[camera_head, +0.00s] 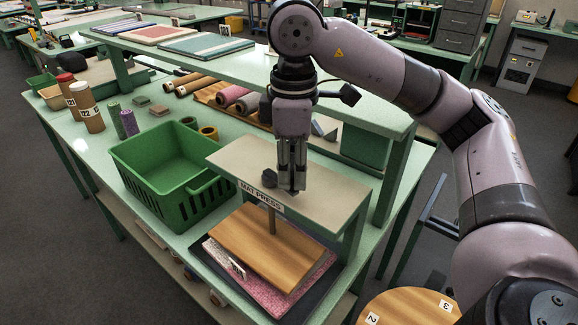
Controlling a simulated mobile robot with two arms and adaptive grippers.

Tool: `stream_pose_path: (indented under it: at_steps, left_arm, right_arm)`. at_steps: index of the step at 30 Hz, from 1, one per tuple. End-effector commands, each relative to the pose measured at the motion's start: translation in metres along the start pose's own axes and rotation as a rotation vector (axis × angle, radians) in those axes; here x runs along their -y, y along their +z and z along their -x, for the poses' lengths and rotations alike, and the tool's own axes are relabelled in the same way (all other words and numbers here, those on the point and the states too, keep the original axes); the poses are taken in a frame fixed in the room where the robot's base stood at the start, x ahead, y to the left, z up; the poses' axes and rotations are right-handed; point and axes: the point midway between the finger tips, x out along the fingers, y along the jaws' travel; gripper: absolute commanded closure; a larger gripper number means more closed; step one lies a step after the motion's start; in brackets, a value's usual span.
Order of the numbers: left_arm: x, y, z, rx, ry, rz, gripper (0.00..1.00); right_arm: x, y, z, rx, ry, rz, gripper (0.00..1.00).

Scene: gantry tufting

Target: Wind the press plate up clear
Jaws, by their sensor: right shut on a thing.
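The mat press (240,160), a pale bench-like frame labelled "MAT PRESS", stands at the front right of the green table. Its wooden press plate (250,240) hangs on a grey screw (271,220) below the frame, low over a pink and white mat (225,262). I cannot tell whether plate and mat touch. A dark knob (269,178) shows at the top of the press. My right gripper (293,188) points down above the frame, shut on the press's crank handle, which its fingers mostly hide. My left gripper is out of view.
An empty green crate (180,205) stands close left of the press. A raised green shelf (345,115) runs behind it, with rolls (232,97) beneath. Labelled jars (87,107) stand at the far left. A round wooden stool top (405,308) is at lower right.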

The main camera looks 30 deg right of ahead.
Motion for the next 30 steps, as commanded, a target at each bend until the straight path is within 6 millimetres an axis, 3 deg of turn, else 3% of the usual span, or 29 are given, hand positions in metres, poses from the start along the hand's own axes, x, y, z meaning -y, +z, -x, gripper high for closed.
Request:
stream_pose_path:
  at_steps: [8,9,17,30]
  left_arm:
    - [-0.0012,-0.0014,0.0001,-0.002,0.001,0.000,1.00]
    - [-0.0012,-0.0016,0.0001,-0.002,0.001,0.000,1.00]
    - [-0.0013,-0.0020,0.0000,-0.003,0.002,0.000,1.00]
    - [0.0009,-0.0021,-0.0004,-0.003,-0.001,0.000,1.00]
  right_arm:
    - [0.0003,-0.0016,0.0014,-0.008,0.001,0.002,1.00]
    - [0.0003,-0.0016,0.0014,-0.008,0.001,0.001,0.77]
    - [0.0001,-0.0009,0.0006,-0.003,0.000,0.000,0.60]
    - [0.0002,-0.0007,0.0000,-0.001,0.000,-0.002,0.59]
